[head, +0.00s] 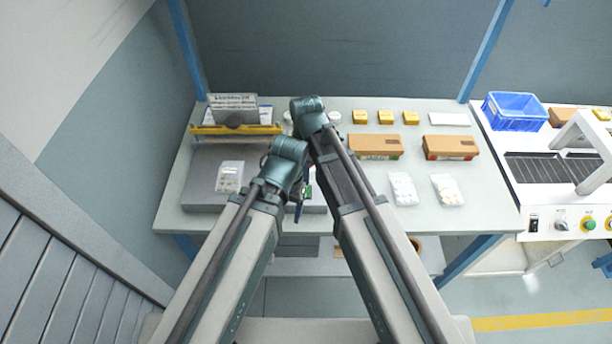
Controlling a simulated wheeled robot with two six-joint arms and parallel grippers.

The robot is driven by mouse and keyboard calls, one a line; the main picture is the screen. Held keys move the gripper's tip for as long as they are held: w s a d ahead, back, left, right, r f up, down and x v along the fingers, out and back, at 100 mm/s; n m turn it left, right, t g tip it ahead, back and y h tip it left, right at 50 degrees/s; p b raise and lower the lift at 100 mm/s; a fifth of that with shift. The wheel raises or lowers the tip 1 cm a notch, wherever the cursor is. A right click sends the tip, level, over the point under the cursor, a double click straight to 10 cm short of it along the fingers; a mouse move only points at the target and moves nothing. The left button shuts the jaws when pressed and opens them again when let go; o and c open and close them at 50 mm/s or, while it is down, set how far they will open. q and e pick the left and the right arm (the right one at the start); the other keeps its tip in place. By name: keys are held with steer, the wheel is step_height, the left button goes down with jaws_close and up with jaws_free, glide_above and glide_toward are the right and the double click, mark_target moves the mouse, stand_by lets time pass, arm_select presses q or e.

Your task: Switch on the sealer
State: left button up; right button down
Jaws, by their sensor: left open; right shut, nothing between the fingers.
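A white machine (550,185), which I take to be the sealer, stands at the right edge, partly cut off.
The bench (470,205) holds cardboard boxes (376,144), white packets (403,188), small yellow boxes (385,117) and a grey plate (203,175) with a yellow bar (235,130). Blue posts (487,50) rise at the back. Open floor lies at front right.

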step_height(320, 180, up, 11)
steer(key=w+p, duration=0.1)
steer(key=p, duration=0.8)
steer(key=shift+f+p, duration=0.15)
steer(key=shift+p, duration=0.15)
steer(key=s+d+m+t, duration=0.1)
steer(key=s+d+m, duration=0.2)
steer(key=d+m, duration=0.6)
steer(key=s+d+m+t, duration=0.1)
steer(key=s+d+m, duration=0.3)
steer(key=d+m, duration=0.5)
steer(key=s+a+f+n+b, duration=0.2)
steer(key=a, duration=0.3)
steer(key=s+a+f+n+g+h+b, duration=0.1)
steer(key=s+a+f+b, duration=0.2)
steer(key=a, duration=0.3)
steer(key=shift+s+a+n, duration=0.15)
steer(key=shift+a+n, duration=0.15)
steer(key=shift+n, duration=0.1)
